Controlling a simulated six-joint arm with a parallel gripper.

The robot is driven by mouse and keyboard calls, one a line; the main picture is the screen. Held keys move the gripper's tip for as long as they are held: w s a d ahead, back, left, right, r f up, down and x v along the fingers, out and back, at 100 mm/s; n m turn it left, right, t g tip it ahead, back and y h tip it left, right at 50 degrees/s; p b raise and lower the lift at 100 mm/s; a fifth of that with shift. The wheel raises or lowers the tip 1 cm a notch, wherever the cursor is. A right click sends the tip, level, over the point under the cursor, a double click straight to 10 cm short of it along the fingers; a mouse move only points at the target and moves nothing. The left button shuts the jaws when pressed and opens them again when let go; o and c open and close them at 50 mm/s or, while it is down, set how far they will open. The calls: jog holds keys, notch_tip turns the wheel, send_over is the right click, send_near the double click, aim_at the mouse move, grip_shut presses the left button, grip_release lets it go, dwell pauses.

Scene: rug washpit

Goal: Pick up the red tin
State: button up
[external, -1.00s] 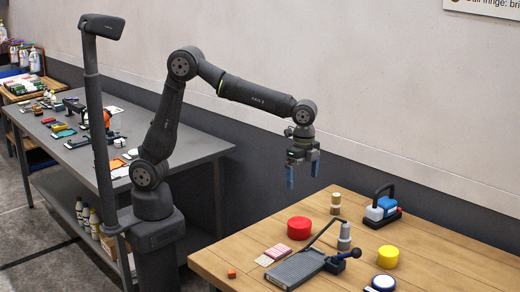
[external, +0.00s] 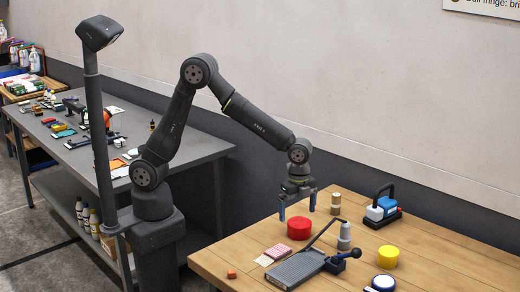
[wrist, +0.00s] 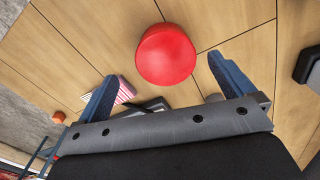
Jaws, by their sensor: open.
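The red tin (external: 300,228) is a short round red cylinder standing upright on the wooden table. In the wrist view the red tin (wrist: 166,54) lies beyond the fingertips, roughly centred between them. My gripper (external: 297,212) is open, with its blue fingers pointing down just above and around the tin's position in the external view. In the wrist view my gripper (wrist: 163,72) has its two blue fingers wide apart with nothing between them. I cannot tell the exact height of the fingertips over the tin.
A flat grey tool with a long lever (external: 298,268) lies in front of the tin, beside a pink striped block (external: 278,251).

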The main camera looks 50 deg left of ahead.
aim_at(299, 222)
jog(key=shift+w+d+f, duration=0.1)
jog(key=shift+w+f, duration=0.05)
jog(key=shift+f, duration=1.55)
jog(key=shift+w+d+f, duration=0.1)
jog(key=shift+f, duration=1.6)
jog(key=c, duration=1.1)
jog(key=shift+r, duration=0.15)
